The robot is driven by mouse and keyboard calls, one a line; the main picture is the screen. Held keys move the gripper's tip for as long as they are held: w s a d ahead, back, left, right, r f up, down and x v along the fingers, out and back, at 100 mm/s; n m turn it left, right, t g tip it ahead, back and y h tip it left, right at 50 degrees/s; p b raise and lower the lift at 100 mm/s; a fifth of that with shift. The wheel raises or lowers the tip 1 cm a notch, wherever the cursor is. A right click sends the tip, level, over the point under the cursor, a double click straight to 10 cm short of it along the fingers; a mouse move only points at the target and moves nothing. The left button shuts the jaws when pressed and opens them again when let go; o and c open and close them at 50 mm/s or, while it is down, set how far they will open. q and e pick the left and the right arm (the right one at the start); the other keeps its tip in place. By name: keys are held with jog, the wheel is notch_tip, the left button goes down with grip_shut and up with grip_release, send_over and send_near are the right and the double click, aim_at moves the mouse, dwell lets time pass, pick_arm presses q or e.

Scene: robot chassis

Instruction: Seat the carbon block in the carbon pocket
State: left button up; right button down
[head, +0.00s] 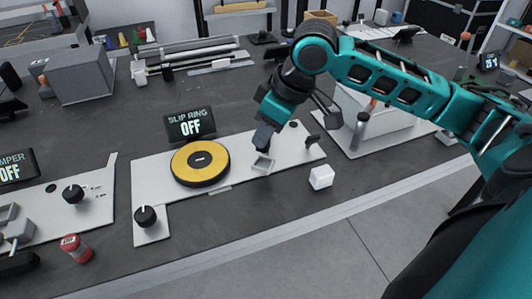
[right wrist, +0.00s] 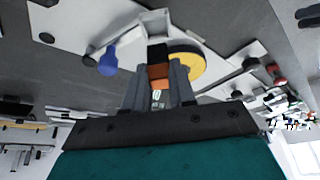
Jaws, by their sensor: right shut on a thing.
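The carbon block shows in the right wrist view as a black piece (right wrist: 157,54) with an orange-brown part between my fingers. My right gripper (right wrist: 160,84) is shut on it. In the head view, my right gripper (head: 266,128) points down, with the dark block end just above the carbon pocket (head: 263,164). The pocket is a small grey open-topped holder on the white slip ring panel (head: 230,196); it also shows in the right wrist view (right wrist: 155,20), just beyond the block. I cannot tell whether block and pocket touch. My left gripper is not in view.
The yellow slip ring disc (head: 200,164) is left of the pocket, with a sign (head: 191,125) reading OFF behind it. A white cube (head: 321,177) is to the right.

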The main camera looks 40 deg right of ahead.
aim_at(269, 145)
notch_tip(269, 145, down, 4)
jog(key=shift+b, duration=0.6)
jog(key=shift+f, duration=0.4)
jog(key=c, duration=0.9)
grip_release()
jog(key=shift+f, duration=0.1)
jog(key=shift+c, duration=0.2)
